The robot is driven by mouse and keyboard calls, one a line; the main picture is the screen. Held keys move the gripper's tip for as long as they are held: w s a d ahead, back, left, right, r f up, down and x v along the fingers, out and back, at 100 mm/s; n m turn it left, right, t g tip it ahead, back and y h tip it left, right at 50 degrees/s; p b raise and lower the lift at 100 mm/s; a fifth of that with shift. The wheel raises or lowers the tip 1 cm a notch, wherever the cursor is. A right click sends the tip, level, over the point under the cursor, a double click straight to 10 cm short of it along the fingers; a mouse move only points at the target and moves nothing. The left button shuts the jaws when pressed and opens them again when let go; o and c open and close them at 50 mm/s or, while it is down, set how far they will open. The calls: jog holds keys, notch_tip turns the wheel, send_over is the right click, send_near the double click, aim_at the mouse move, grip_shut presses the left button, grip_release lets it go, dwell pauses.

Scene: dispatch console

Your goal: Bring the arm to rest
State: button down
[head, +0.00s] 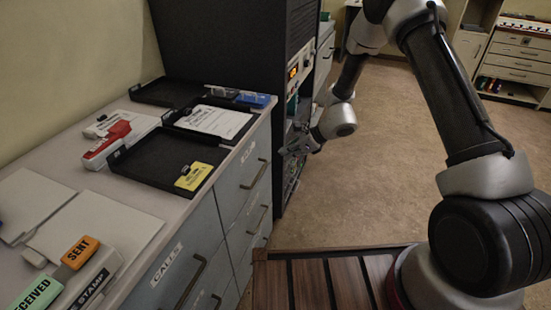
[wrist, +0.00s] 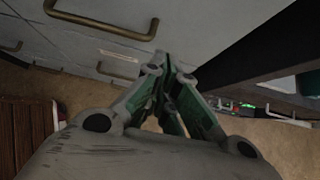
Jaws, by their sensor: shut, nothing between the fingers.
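My gripper (head: 292,150) is at the end of my arm, in front of the dark rack cabinet and beside the grey drawer unit. In the wrist view my gripper (wrist: 168,72) shows its green-lined fingers drawn together at the tips, with nothing between them. The arm reaches out from the base at the lower right and bends down to the gripper. A grey drawer front with brass handles (wrist: 120,68) is close behind the fingers in the wrist view.
The counter (head: 165,205) holds black trays (head: 150,160), a red-and-white stapler (head: 106,146), papers and stamps labelled SENT (head: 80,252) and RECEIVED (head: 37,294). The dark rack cabinet (head: 225,50) stands behind. Open brown floor (head: 400,130) lies to the right. A shelf unit (head: 515,60) stands far right.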

jog(key=s+d+r+n+g+h, duration=0.1)
jog(key=s+d+r+n+g, duration=0.3)
jog(key=s, duration=0.3)
jog(key=s+d+r+n+g, duration=0.1)
jog(key=s+d+r+n, duration=0.35)
jog(key=s+n, duration=0.3)
jog(key=s+d+r+n+t+h, duration=0.2)
jog(key=s+d+r+n, duration=0.1)
jog(key=s+d+r, duration=0.4)
jog(key=s+d+r+n+t+h, duration=0.2)
jog(key=s+d+r+n, duration=0.2)
jog(key=s+d+r, duration=0.3)
jog(key=s+d+r+n+t+h, duration=0.1)
jog(key=s+d+r+n+h, duration=0.2)
jog(key=r, duration=1.1)
jog(key=s+d+n, duration=0.1)
jog(key=s+d, duration=0.2)
jog(key=d, duration=0.1)
jog(key=shift+s+t, duration=0.4)
jog(key=shift+a, duration=0.1)
